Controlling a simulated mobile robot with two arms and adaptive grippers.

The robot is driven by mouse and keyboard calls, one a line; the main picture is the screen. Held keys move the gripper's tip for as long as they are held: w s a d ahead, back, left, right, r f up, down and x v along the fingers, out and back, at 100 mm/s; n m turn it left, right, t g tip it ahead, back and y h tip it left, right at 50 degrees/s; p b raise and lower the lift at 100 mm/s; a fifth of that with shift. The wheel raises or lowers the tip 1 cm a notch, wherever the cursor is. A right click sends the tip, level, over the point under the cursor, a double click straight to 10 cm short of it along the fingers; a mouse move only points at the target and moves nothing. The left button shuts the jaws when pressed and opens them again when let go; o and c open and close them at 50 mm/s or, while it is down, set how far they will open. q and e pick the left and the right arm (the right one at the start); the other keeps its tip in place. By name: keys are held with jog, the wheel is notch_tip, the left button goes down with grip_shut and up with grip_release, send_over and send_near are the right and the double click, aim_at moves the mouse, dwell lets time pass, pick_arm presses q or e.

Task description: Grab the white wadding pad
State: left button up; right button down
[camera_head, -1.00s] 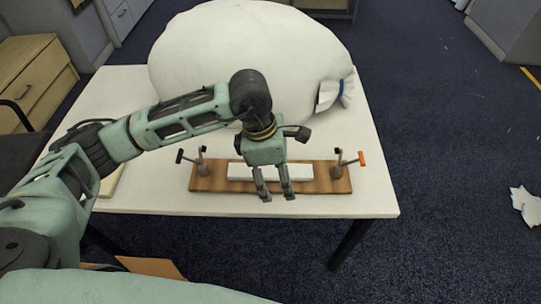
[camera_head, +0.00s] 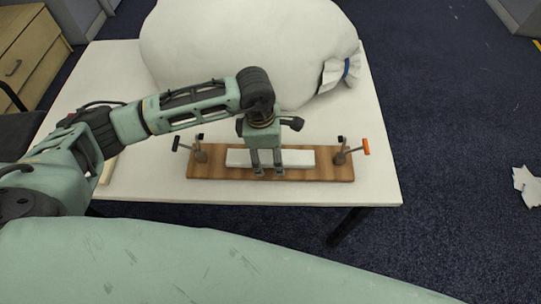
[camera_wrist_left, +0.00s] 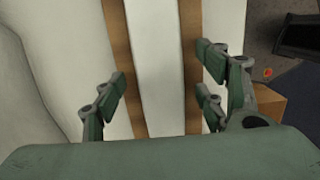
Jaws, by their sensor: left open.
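The white wadding pad (camera_head: 298,158) is a long flat white strip on a wooden board (camera_head: 328,173) on the white table. In the left wrist view the pad (camera_wrist_left: 166,50) runs lengthwise between the fingers, with board (camera_wrist_left: 119,40) showing on both sides. My left gripper (camera_head: 268,173) is open and points down over the middle of the pad, hiding part of it. In the left wrist view the gripper's fingers (camera_wrist_left: 160,92) are spread wider than the pad, one side on each. Whether they touch the board cannot be told. My right gripper is not in view.
A clamp stands at each end of the board, the left one (camera_head: 200,152) with a dark handle, the right one (camera_head: 340,155) with an orange-tipped handle. A large white sack (camera_head: 245,50) fills the table's back. The front table strip (camera_head: 250,194) is clear.

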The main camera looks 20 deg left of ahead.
pick_arm(q)
jog(key=shift+c, duration=0.6)
jog(key=c, duration=0.9)
jog(key=shift+r, duration=0.1)
